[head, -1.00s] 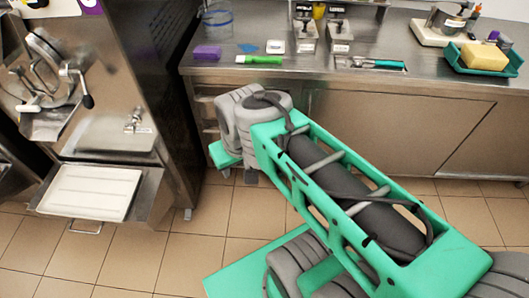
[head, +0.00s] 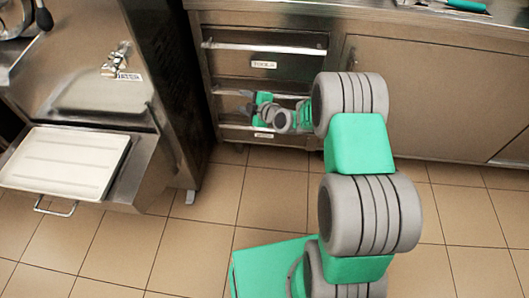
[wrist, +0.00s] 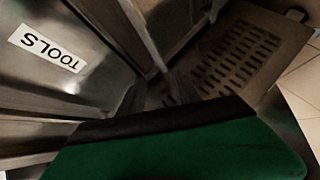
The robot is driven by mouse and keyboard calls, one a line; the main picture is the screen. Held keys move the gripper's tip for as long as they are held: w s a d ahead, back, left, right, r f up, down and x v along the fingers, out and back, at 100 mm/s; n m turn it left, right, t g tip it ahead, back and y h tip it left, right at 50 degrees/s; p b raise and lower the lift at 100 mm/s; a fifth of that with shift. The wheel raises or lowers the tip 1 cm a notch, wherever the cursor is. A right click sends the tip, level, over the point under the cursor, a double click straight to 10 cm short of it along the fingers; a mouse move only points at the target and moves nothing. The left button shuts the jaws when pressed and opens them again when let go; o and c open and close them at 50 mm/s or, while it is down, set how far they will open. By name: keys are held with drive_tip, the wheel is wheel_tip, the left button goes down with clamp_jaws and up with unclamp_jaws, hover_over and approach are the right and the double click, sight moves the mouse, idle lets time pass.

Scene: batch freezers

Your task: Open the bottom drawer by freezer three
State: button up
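The drawer stack stands beside the freezer in the head view. The bottom drawer (head: 232,133) is closed, low near the floor, with a small label and partly hidden by my arm. My gripper (head: 246,102) is in front of the stack, around the height of the middle drawer (head: 225,103) and above the bottom drawer. Its dark fingers look apart and nothing shows between them. Contact with a handle cannot be told. In the wrist view, green and black gripper parts (wrist: 180,145) fill the bottom, near a drawer front with a TOOLS label (wrist: 47,48).
The top drawer (head: 225,60) also has a TOOLS label and is closed. The freezer (head: 165,90) stands close on the left, with a white tray (head: 65,165) on its front ledge. A perforated panel (wrist: 240,55) shows in the wrist view. Tiled floor (head: 215,200) before the drawers is clear.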

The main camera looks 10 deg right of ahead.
drive_tip(key=s+d+f+t+h+b, duration=0.1)
drive_tip(key=d+f+t+h+b, duration=0.15)
drive_tip(key=f, duration=0.55)
drive_tip(key=s+d+f+n+t+h+b, duration=0.1)
drive_tip(key=d+f+b, duration=0.25)
drive_tip(key=f, duration=0.55)
drive_tip(key=s+d+f+t+h+b, duration=0.1)
drive_tip(key=d+f+t+h+b, duration=0.15)
drive_tip(key=f, duration=0.55)
drive_tip(key=w+b, duration=0.2)
drive_tip(key=w, duration=0.5)
drive_tip(key=shift+a+y, duration=0.15)
drive_tip(key=shift+y, duration=0.25)
drive_tip(key=shift+w+f, duration=0.1)
drive_tip(key=shift+c, duration=0.4)
clamp_jaws()
